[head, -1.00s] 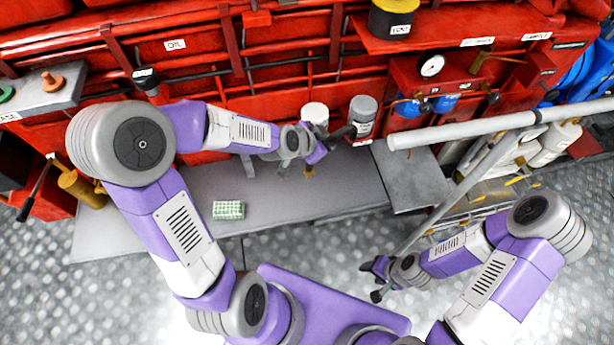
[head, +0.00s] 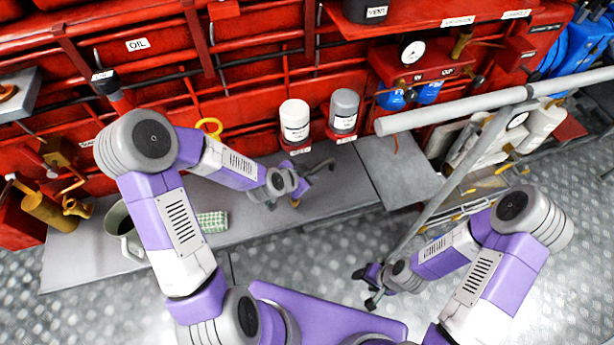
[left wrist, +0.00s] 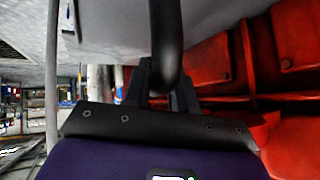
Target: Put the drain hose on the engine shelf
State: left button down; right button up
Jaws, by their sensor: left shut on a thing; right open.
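My left gripper (head: 311,178) is over the long grey shelf (head: 255,222) in front of the red engine. In the left wrist view its two dark fingers (left wrist: 162,88) are shut on a thick black tube, the drain hose (left wrist: 167,38). In the head view only a small dark part of the hose (head: 322,168) shows past the gripper. I cannot tell whether the hose touches the shelf. My right gripper (head: 371,287) is open and empty, low over the floor, away from the hose.
A white bottle (head: 295,122) and a grey bottle (head: 343,111) stand in red holders behind the gripper. A green checked block (head: 212,222) and a grey mug (head: 126,230) are on the shelf's left part. A grey pipe rail (head: 450,105) runs at right.

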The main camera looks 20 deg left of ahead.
pick_arm(q)
jog(key=shift+f, duration=0.1)
jog(key=c, duration=0.9)
grip_release()
